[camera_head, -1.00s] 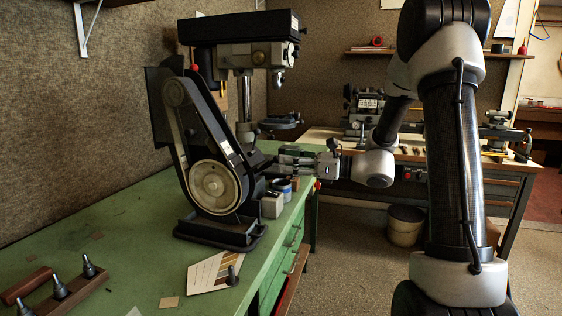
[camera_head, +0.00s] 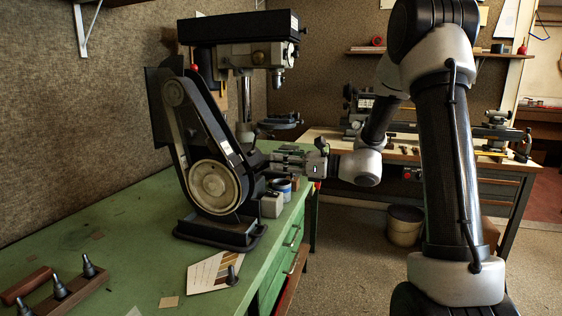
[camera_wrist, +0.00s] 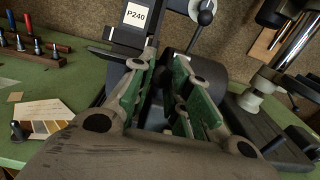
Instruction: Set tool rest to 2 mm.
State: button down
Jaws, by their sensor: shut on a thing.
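The black belt grinder (camera_head: 213,170) stands on the green bench with its large pale wheel facing me. In the wrist view the grinder's P240 label (camera_wrist: 137,15) shows above my gripper. My gripper (camera_head: 272,164) reaches in from the right behind the grinder's right edge. In the wrist view its green-padded fingers (camera_wrist: 168,98) stand on either side of a dark part at the front of the grinder, seemingly the tool rest, and are shut on it. The fingers cover most of this part. The gap between rest and belt cannot be read.
A drill press (camera_head: 240,45) stands behind the grinder. A small grey box (camera_head: 271,204) and a blue can (camera_head: 281,187) sit close below my gripper. A colour card (camera_head: 212,272) and a wooden rack (camera_head: 60,292) of dark tools lie in front. The bench's left middle is mostly clear.

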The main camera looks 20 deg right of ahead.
jog(key=shift+w+a+f, duration=0.5)
jog(key=shift+a+f, duration=0.05)
jog(key=shift+a, duration=0.15)
jog(key=c, duration=1.3)
grip_release()
jog(key=v, duration=1.2)
